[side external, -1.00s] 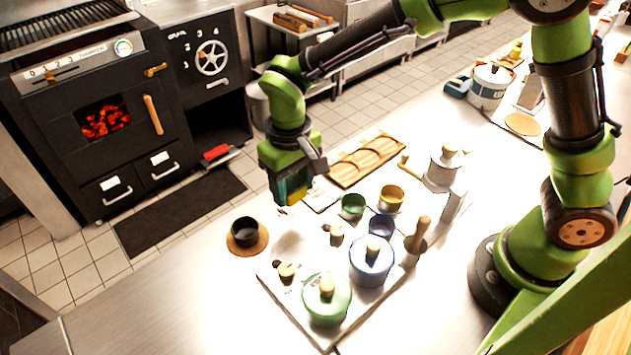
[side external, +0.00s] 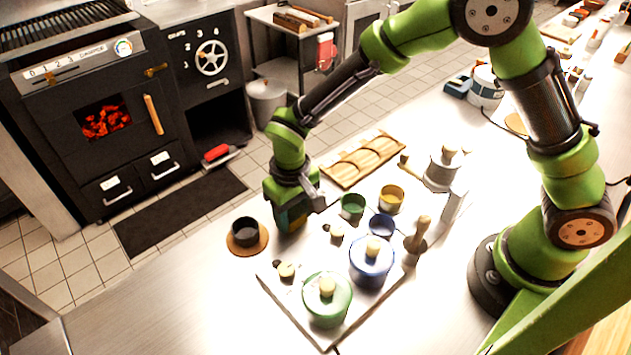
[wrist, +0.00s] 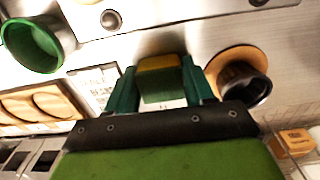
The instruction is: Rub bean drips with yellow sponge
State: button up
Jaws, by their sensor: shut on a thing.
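My gripper (side external: 291,218) is low at the counter, between the dark cup and the pots. In the wrist view its two dark green fingers (wrist: 160,88) are shut on the yellow sponge (wrist: 160,64), which has a green lower part. The sponge is at or very near the counter surface; I cannot tell if it touches. In the side view my gripper mostly hides the sponge. I cannot make out any bean drips; the spot under the sponge is hidden.
A dark cup (side external: 245,232) on a round wooden coaster (side external: 263,246) stands close left of my gripper. A white tray (side external: 337,332) with green (side external: 327,304) and blue (side external: 366,268) lidded pots is in front. A green cup (side external: 352,206) and wooden tray (side external: 345,177) stand right.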

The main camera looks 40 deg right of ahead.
jog(key=shift+w+f, duration=0.1)
jog(key=shift+w, duration=0.45)
jog(key=shift+c, duration=0.3)
jog(key=shift+w, duration=3.2)
jog(key=shift+s, duration=3.9)
jog(key=shift+w+r, duration=0.15)
jog(key=shift+r, duration=3.95)
